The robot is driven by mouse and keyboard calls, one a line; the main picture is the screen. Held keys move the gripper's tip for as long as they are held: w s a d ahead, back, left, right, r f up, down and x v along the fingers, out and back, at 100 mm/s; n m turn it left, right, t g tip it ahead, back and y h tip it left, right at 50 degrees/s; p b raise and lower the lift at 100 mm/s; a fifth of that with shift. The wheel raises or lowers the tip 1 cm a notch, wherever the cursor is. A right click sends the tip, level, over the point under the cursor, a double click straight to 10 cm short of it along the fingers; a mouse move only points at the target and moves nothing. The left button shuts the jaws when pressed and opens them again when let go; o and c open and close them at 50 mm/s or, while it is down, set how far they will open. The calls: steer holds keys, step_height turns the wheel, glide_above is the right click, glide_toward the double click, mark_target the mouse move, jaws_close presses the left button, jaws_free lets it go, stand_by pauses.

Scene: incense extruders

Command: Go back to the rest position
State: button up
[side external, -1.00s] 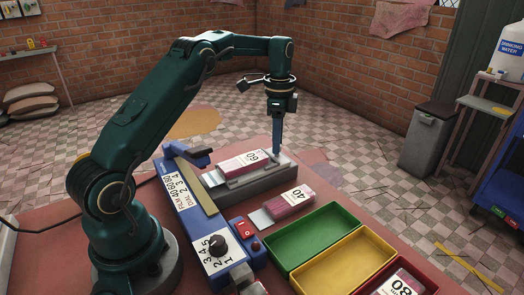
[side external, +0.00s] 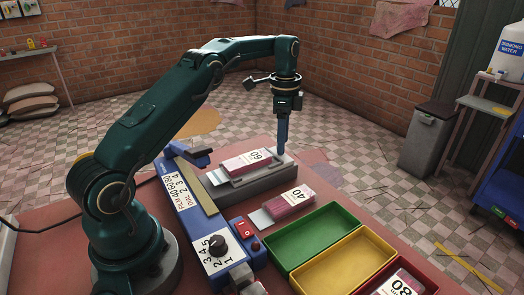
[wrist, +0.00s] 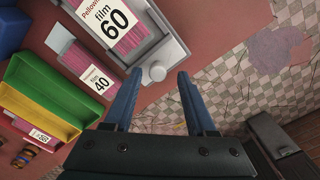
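My gripper (side external: 281,151) hangs pointing down at the right end of the grey holder (side external: 250,186). In the wrist view, my gripper (wrist: 160,73) has its two blue fingers spread apart, with nothing held between them. A small grey knob (wrist: 154,72) on the end of the holder shows between the fingertips in that view, closer to the left finger. I cannot tell how high the fingertips are above it. A pink and white pack marked 60 (side external: 246,161) lies in the holder, clear of the fingers.
A pack marked 40 (side external: 291,200) lies on the red table in front of the holder. Green (side external: 311,230), yellow (side external: 352,262) and red trays stand at the front right; one marked 80 (side external: 402,284) is in the red tray. A blue control panel (side external: 218,247) with a dial stands left.

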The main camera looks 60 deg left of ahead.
steer(key=s+d+r+t, duration=0.2)
steer(key=s+d+r, duration=0.25)
steer(key=r, duration=0.35)
steer(key=s+d+r+t, duration=0.25)
steer(key=d+r, duration=0.35)
steer(key=r, duration=0.3)
steer(key=s+d+f+n, duration=0.2)
steer(key=s+f+n, duration=0.2)
steer(key=s, duration=0.4)
steer(key=s+d+f+n+t, duration=0.1)
steer(key=s+d+f+n, duration=0.1)
steer(key=s+f+n, duration=0.2)
steer(key=s+n, duration=0.1)
steer(key=s, duration=0.2)
steer(key=shift+s+d+f, duration=0.2)
steer(key=shift+s+f, duration=0.15)
